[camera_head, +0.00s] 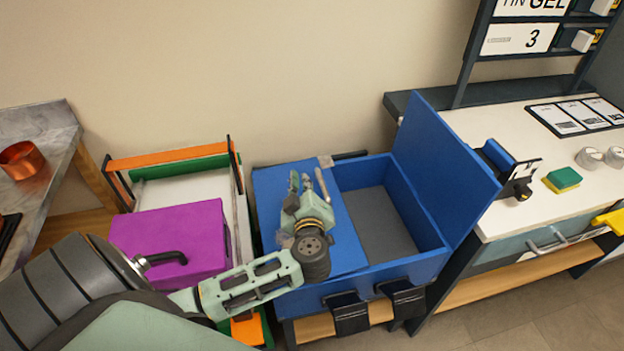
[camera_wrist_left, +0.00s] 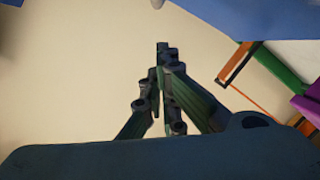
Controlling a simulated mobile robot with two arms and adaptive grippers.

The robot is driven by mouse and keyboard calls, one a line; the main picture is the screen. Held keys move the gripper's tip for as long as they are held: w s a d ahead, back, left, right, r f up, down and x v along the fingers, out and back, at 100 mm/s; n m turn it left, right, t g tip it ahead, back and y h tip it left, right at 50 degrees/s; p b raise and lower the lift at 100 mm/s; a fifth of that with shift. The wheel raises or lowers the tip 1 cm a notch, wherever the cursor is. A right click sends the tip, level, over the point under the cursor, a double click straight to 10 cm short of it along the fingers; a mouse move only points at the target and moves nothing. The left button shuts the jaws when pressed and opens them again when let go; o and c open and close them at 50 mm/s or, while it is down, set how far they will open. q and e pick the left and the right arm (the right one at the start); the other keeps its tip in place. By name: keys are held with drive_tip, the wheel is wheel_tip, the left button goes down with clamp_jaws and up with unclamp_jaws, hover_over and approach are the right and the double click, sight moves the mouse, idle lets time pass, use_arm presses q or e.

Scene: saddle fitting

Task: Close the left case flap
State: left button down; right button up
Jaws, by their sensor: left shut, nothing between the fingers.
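The blue case (camera_head: 372,274) stands open on its right half, showing a grey floor inside. The left case flap (camera_head: 268,195) lies about flat over the left half of the case. The right flap (camera_head: 440,165) stands up, leaning outward to the right. My left gripper (camera_head: 307,181) is over the left flap, its fingers shut and empty, pointing toward the wall. I cannot tell whether it touches the flap. The left wrist view shows the shut fingers (camera_wrist_left: 163,50) against the wall, with a blue surface at the top right. My right gripper is not in view.
A purple box (camera_head: 175,235) on a rack with orange and green bars stands left of the case. A white workbench (camera_head: 480,125) with a green-yellow sponge (camera_head: 562,179) stands to the right. A copper pot (camera_head: 22,160) sits at the far left.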

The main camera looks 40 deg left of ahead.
use_arm(q)
drive_tip(key=w+f, duration=0.2)
drive_tip(key=w+a+f, duration=0.1)
drive_tip(key=w+f, duration=0.1)
drive_tip(key=w, duration=0.1)
drive_tip(key=shift+b, duration=0.35)
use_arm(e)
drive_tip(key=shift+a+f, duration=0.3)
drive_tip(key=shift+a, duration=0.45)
use_arm(q)
drive_tip(key=shift+r, duration=0.1)
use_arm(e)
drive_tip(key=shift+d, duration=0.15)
